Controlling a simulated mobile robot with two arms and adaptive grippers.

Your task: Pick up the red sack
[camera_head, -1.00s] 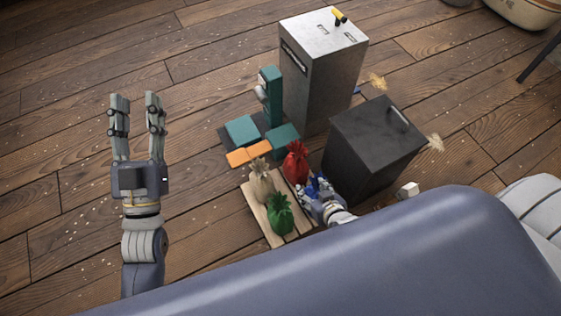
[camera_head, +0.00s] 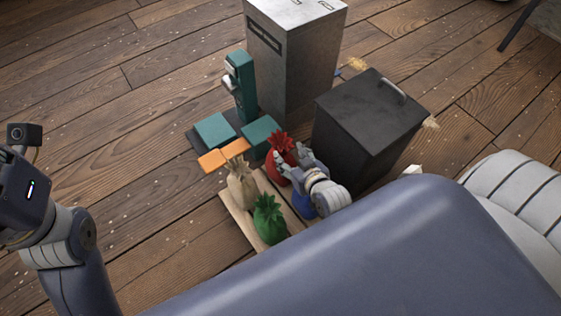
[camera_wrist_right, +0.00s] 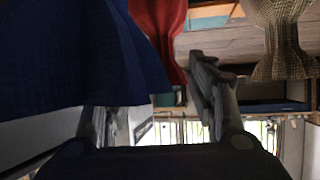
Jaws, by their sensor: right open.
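The red sack (camera_head: 280,144) stands at the back right of a wooden pallet (camera_head: 240,219); my right gripper partly hides its lower right side. My right gripper (camera_head: 291,161) is open beside the red sack, on its near right side. In the right wrist view, the red sack (camera_wrist_right: 161,32) shows at the top, beyond the gap between the fingers. I cannot tell whether a finger touches it. My left gripper (camera_head: 22,195) is cut off at the left edge, and its fingers are out of view.
A blue sack (camera_head: 303,206) stands under my right wrist and fills the left of the wrist view (camera_wrist_right: 70,55). A beige sack (camera_head: 241,186) and a green sack (camera_head: 268,219) share the pallet. A dark box (camera_head: 365,125), grey cabinet (camera_head: 292,70) and teal machine (camera_head: 243,88) stand behind.

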